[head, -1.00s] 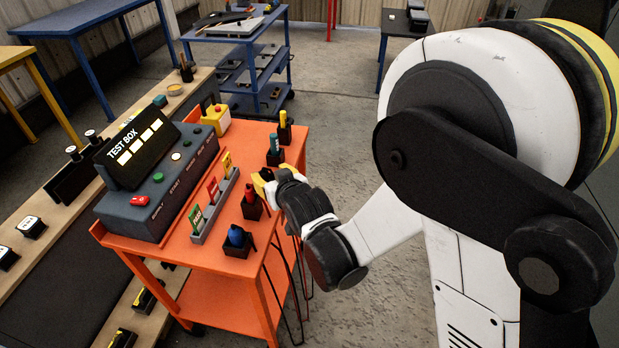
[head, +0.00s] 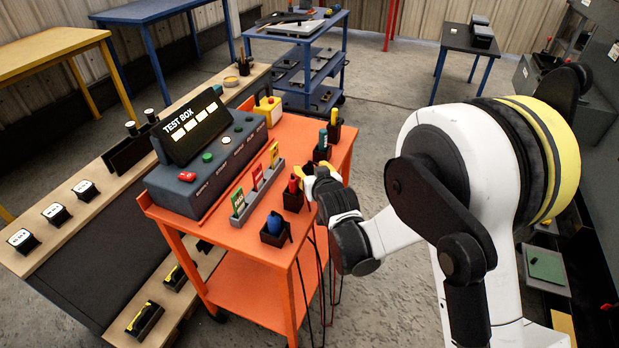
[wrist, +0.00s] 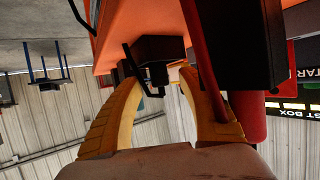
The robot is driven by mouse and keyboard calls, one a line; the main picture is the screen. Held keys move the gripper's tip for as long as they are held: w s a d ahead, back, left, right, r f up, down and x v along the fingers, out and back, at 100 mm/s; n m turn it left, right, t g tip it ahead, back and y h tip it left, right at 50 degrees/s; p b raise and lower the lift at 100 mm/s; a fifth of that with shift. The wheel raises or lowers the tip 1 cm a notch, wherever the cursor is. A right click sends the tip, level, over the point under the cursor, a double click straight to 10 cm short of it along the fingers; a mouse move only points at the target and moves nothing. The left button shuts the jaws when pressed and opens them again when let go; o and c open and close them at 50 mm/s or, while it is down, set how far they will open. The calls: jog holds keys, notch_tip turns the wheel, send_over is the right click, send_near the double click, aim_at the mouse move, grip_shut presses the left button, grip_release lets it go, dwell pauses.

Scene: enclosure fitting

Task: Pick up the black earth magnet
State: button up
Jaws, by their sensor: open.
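My gripper (head: 314,176) is at the right edge of the orange cart, between a red-topped tool in a black holder (head: 292,202) and a teal-topped tool (head: 323,142). Its yellow fingers are apart in the wrist view (wrist: 155,72). A black block with a thin black hook-like part (wrist: 152,48) shows between and beyond the fingertips; I cannot tell whether it is the black earth magnet or a holder. The red tool (wrist: 252,115) is close to the right finger in the wrist view. No contact is clear.
The orange cart (head: 225,236) carries a test box (head: 205,160), a grey rack of cards (head: 258,192) and a blue item in a black holder (head: 275,225). Black and red cables (head: 322,265) hang at its right edge. Open floor (head: 385,120) lies behind.

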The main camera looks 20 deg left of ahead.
jog(key=shift+x, duration=0.95)
grip_shut()
jog(key=shift+r, duration=0.1)
